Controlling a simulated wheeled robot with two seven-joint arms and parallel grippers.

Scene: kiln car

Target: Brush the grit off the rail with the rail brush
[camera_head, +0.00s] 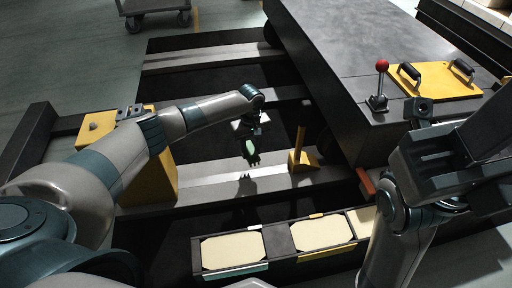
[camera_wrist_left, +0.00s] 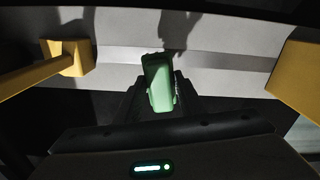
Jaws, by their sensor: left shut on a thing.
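My left gripper (camera_head: 253,160) is shut on a green object, which looks like the handle of the rail brush (camera_head: 250,147). It hangs above the pale rail strip (camera_head: 215,180), with a shadow on the rail below. In the left wrist view, the green brush (camera_wrist_left: 158,82) sits between the dark fingers of the left gripper (camera_wrist_left: 160,95), and the rail (camera_wrist_left: 225,60) runs across behind it. I cannot make out any grit on the rail. My right gripper (camera_head: 435,155) is at the right; its fingers are not clear.
A yellow chock (camera_head: 303,158) with an upright handle stands on the rail right of the brush. A yellow block (camera_head: 163,180) is at the left. The grey kiln car (camera_head: 350,40) carries a red-knobbed lever (camera_head: 382,68) and a yellow plate (camera_head: 437,82). A tray of cream slabs (camera_head: 280,270) lies in front.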

